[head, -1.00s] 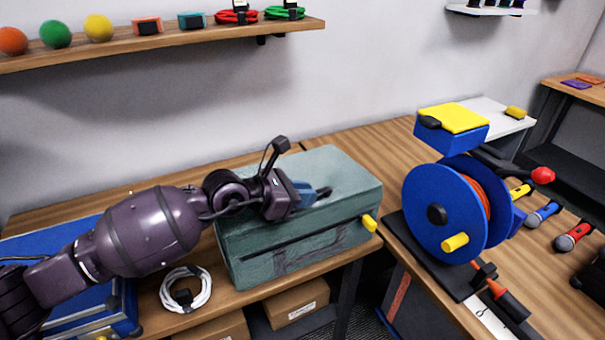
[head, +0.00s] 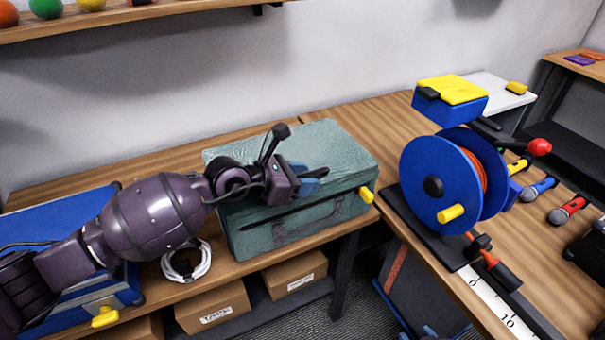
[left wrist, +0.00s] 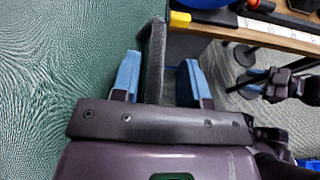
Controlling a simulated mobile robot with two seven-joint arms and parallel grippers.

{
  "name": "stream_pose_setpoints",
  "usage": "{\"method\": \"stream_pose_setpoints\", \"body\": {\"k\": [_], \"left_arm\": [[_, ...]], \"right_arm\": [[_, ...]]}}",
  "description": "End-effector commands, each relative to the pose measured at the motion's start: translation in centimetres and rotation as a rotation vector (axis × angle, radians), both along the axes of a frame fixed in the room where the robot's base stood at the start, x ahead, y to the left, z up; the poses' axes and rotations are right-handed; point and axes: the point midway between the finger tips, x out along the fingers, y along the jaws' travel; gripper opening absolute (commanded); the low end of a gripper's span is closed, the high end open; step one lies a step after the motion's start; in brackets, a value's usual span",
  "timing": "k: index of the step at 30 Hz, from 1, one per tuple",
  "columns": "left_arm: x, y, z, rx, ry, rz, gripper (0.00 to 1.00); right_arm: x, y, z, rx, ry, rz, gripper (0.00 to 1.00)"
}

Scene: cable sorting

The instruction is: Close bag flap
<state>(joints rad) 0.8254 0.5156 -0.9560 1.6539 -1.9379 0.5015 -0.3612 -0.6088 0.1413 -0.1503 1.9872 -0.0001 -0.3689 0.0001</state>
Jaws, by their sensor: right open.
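The green bag (head: 345,155) lies on the left wooden table, with a dark line across its front and a yellow tab (head: 366,195) at its right end. My left gripper (head: 318,178) is over the bag's upper front edge. In the left wrist view, the left gripper (left wrist: 158,82) has its blue fingers apart on either side of a dark strip (left wrist: 153,55) at the bag's edge, with a gap by one finger.
A blue cable reel (head: 425,175) stands on the right table (head: 440,285). A coiled white cable (head: 205,262) and a blue case (head: 55,230) are left of the bag. Cardboard boxes (head: 212,305) sit on the shelf below. A gap separates the two tables at the front.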

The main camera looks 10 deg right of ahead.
Motion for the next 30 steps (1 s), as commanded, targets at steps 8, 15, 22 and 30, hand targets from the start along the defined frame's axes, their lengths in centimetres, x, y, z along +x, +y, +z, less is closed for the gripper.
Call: {"method": "stream_pose_setpoints", "body": {"k": [8, 15, 22, 30], "left_arm": [[0.2, 0.2, 0.5, -0.003, -0.008, 0.002, 0.4], [-0.7, 2.8, 1.6, -0.001, -0.008, 0.003, 0.4], [-2.0, 6.5, 3.1, -0.001, -0.007, 0.004, 0.4], [-3.1, 9.1, 4.2, -0.002, -0.005, 0.002, 0.4]], "right_arm": [[0.0, 0.0, 0.1, 0.0, 0.0, 0.0, 0.45], [0.7, 0.1, 0.8, 0.0, -0.017, 0.003, 0.45], [1.2, 0.2, 1.4, 0.0, -0.031, 0.006, 0.45], [0.9, 0.1, 1.1, 0.0, -0.024, 0.005, 0.45]]}}
